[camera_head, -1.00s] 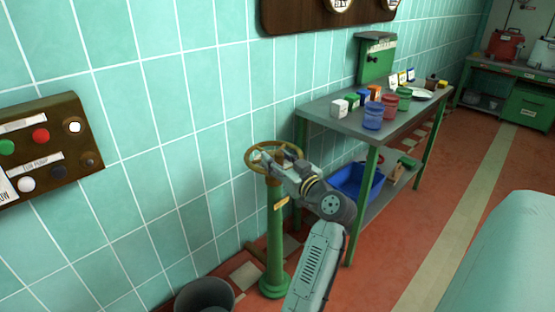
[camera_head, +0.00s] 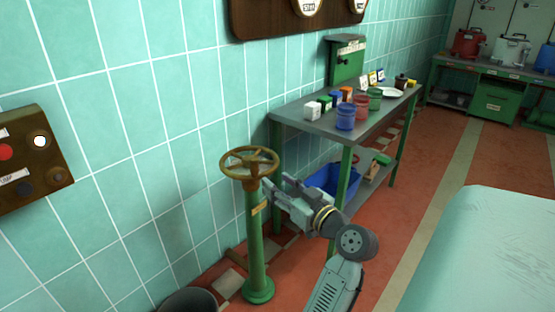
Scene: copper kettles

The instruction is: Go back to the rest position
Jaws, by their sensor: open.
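My gripper (camera_head: 269,197) is open and empty, just right of the green post (camera_head: 256,240) and below the brown handwheel (camera_head: 248,163) on top of it. In the picture its fingertips lie close to the post's right edge. I cannot tell the exact gap in depth. The handwheel shows whole, with nothing in front of it. My arm reaches up from the bottom edge, bent at the wrist.
A green-legged table (camera_head: 345,128) with several jars and small boxes stands behind my gripper. A blue bin (camera_head: 330,178) is on its lower shelf. A button panel (camera_head: 30,160) is on the tiled wall at left. A dark bucket (camera_head: 190,301) stands at bottom.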

